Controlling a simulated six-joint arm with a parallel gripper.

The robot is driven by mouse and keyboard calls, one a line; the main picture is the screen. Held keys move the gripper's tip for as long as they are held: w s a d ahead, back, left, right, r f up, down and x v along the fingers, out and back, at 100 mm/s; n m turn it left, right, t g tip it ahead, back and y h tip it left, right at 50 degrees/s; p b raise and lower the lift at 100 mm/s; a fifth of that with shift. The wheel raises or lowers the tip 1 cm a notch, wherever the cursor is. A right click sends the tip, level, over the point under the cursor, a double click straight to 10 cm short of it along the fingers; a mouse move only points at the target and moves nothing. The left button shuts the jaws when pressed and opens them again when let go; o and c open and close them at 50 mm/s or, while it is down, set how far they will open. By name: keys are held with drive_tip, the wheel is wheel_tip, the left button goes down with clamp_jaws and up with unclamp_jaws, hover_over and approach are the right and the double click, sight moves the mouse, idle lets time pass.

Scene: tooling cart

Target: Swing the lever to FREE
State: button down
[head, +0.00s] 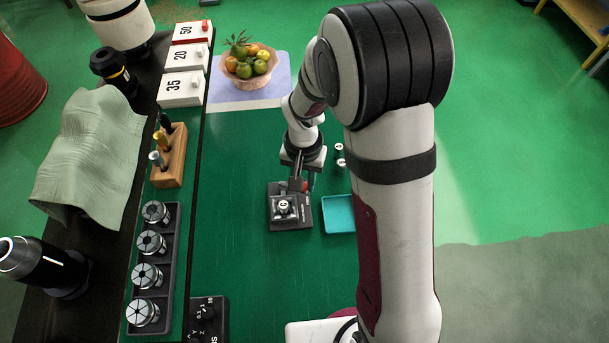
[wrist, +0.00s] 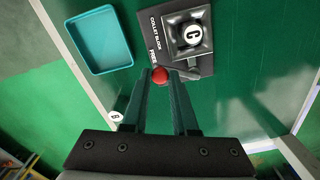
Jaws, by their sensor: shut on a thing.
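The collet block (head: 284,209) stands on its dark base plate on the green cart top; a white disc marked C sits in its middle. In the wrist view the block (wrist: 207,38) is at the top right, with the words COLLET BLOCK and FREE on the plate's left part. The grey lever (wrist: 188,73) runs along the block's near side and ends in a red ball knob (wrist: 160,75). My gripper (wrist: 161,78) is shut on this knob, close to the word FREE. In the head view my gripper (head: 299,182) is just behind the block. Any other lever marking is unreadable.
A teal tray (head: 339,213) lies right of the block. Two small white-topped pieces (head: 339,155) stand behind the tray. A collet rack (head: 153,270), a wooden tool holder (head: 171,158) and numbered boxes (head: 182,88) line the left. A fruit basket (head: 248,65) stands at the back.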

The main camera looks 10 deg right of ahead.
drive_tip(key=shift+s+a+m, duration=0.1)
drive_tip(key=shift+s+m, duration=0.05)
drive_tip(key=shift+m, duration=0.15)
idle(0.4)
drive_tip(key=c, duration=0.7)
unclamp_jaws()
drive_tip(key=shift+r, duration=0.1)
wheel_tip(320, 180, up, 16)
drive_tip(key=shift+f, duration=0.2)
drive_tip(key=s+d+m+y, duration=0.1)
drive_tip(key=s+d, duration=0.2)
drive_tip(key=s, duration=1.8)
drive_tip(key=shift+d+y, duration=0.15)
drive_tip(key=shift+y, duration=0.25)
